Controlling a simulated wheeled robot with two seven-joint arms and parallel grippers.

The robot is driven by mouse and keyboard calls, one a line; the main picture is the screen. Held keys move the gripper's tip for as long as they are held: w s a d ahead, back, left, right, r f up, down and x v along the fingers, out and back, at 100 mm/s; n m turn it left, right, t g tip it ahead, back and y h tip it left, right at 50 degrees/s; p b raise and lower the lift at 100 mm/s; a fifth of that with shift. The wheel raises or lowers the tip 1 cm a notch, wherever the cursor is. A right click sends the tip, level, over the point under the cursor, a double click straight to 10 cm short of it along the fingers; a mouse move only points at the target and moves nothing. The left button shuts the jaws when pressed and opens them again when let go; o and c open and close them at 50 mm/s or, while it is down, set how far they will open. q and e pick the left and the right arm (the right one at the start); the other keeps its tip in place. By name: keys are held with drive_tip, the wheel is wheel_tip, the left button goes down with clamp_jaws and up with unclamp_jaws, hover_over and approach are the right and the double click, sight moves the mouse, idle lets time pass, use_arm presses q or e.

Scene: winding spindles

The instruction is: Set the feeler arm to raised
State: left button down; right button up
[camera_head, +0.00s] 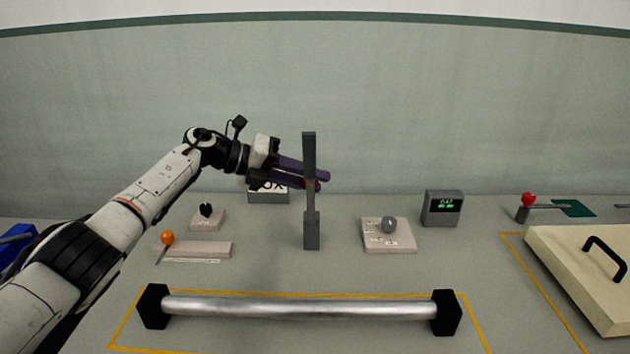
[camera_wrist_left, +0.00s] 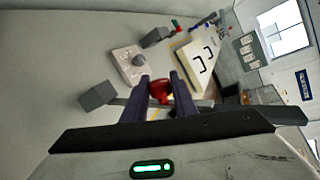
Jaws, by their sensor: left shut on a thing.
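A tall dark grey upright bar (camera_head: 309,150) stands on a thicker grey block (camera_head: 311,232) in the middle of the table. I take it for the feeler arm or its post; the frames do not settle which. My left gripper (camera_head: 324,181) reaches from the left at the bar's mid-height, partly hidden behind it. Its purple fingers are shut on a red knob, which shows between them in the left wrist view (camera_wrist_left: 160,91). In the head view only a little red shows beside the bar, so how the knob joins it is hidden. My right gripper is not in view.
A metal roller (camera_head: 300,307) lies in front. A beige plate with a grey knob (camera_head: 389,225) and a display box (camera_head: 442,209) stand to the right. A lettered box (camera_head: 268,196) is behind the fingers. An orange-knobbed slider (camera_head: 167,238) stands left. A cream panel (camera_head: 570,260) lies far right.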

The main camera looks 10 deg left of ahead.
use_arm(q)
drive_tip(key=shift+w+r, duration=0.15)
drive_tip(key=c, duration=1.5)
unclamp_jaws()
drive_tip(key=shift+o, duration=0.2)
drive_tip(key=shift+a, duration=0.15)
drive_tip(key=b+v, duration=0.1)
drive_tip(key=v, duration=0.9)
